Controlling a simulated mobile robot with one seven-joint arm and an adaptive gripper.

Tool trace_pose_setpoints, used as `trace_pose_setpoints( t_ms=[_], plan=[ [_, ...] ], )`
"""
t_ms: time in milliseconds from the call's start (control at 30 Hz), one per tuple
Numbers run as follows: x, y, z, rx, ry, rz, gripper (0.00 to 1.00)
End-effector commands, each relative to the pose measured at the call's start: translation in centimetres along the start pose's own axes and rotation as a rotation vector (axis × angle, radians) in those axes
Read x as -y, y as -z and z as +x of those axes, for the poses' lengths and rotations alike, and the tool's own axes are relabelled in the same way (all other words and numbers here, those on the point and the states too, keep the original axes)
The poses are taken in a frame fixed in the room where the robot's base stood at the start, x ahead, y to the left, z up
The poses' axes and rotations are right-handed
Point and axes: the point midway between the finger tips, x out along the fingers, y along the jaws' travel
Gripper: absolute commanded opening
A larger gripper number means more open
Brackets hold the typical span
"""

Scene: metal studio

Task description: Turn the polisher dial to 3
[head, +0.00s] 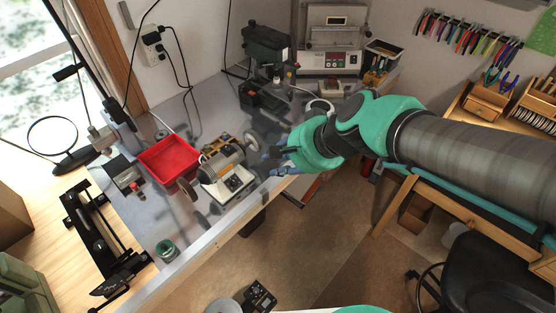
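The polisher (221,162) is a grey bench machine with a cylindrical motor and a wheel at each end. It stands near the front edge of the metal worktop, left of my arm. Its pale base has a front panel (234,183) with small dark controls. The dial's setting is too small to read. My gripper (272,163) is just right of the polisher, low over the worktop and apart from the front panel. Its fingers are small and partly lost against the shiny surface, so their opening is unclear. I see nothing held in it.
A red tray (168,158) sits left of the polisher. A small green jar (166,250) is at the front left. The worktop's front edge (205,240) lies close to the polisher.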

Motion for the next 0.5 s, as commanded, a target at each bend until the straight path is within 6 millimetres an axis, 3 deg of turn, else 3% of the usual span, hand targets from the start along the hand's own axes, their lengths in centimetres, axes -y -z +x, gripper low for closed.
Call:
trace_pose_setpoints(
  t_ms=[267,500],
  plan=[
    [0.1,0.0,0.7,0.006,-0.011,-0.029,0.26],
    [0.7,0.4,5.0,0.039,-0.072,-0.214,0.26]
  ],
)
